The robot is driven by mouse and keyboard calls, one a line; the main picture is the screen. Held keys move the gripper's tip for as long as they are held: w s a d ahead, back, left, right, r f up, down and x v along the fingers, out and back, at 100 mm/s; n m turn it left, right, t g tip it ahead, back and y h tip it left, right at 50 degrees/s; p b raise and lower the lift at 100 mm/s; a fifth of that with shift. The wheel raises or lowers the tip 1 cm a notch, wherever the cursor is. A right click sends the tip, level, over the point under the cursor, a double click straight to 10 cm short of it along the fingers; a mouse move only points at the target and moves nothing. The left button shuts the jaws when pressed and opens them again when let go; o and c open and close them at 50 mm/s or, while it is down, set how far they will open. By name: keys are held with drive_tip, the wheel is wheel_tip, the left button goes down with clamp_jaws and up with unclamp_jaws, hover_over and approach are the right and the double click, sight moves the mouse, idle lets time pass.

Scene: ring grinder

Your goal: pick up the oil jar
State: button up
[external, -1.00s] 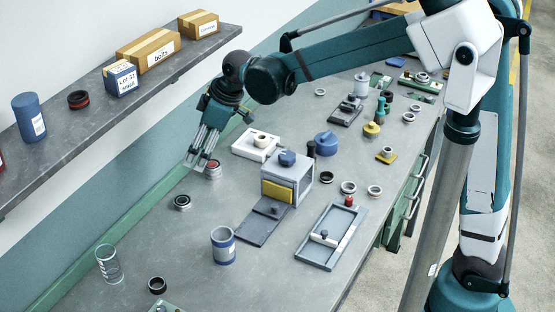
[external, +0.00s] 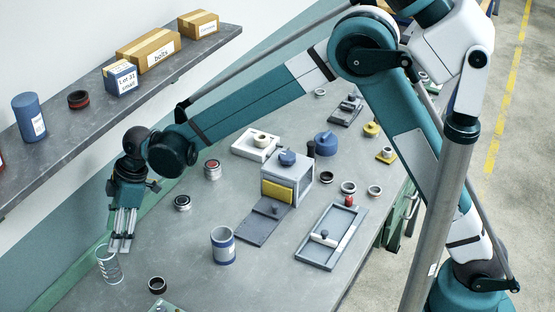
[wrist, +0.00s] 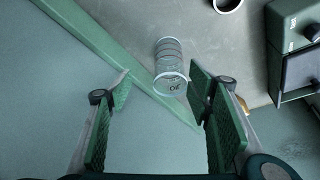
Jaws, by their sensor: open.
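A clear glass jar (external: 109,268), which looks like the oil jar, stands on the bench at the lower left, close to the green back edge. In the wrist view the glass jar (wrist: 172,62) has ribbed walls and a few small dark bits inside. My gripper (external: 120,248) is open and empty, fingers pointing down, just above and beside the jar's rim. In the wrist view the jar lies ahead of the open fingers (wrist: 160,92), nearer the right one, and is not gripped.
A blue labelled canister (external: 223,247) and a dark ring (external: 157,285) stand to the right of the jar. A green rail (wrist: 100,40) runs along the bench's back edge. A green machine (wrist: 297,45) shows at the wrist view's right. A shelf (external: 90,120) hangs above the back.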

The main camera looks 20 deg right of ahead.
sight(104, 269)
drive_tip(key=shift+n+h, duration=0.3)
drive_tip(key=shift+n, duration=0.2)
drive_tip(key=s+a+f, duration=0.2)
drive_tip(key=a+f, duration=0.1)
drive_tip(key=shift+s+a+f, duration=0.15)
drive_tip(key=shift+s+f, duration=0.05)
drive_tip(key=shift+s, duration=0.05)
drive_tip(key=shift+x, duration=1.3)
drive_tip(key=shift+x, duration=2.6)
drive_tip(key=shift+a, duration=0.1)
drive_tip(key=shift+r, duration=0.1)
drive_tip(key=shift+c, duration=0.5)
drive_tip(key=c, duration=0.9)
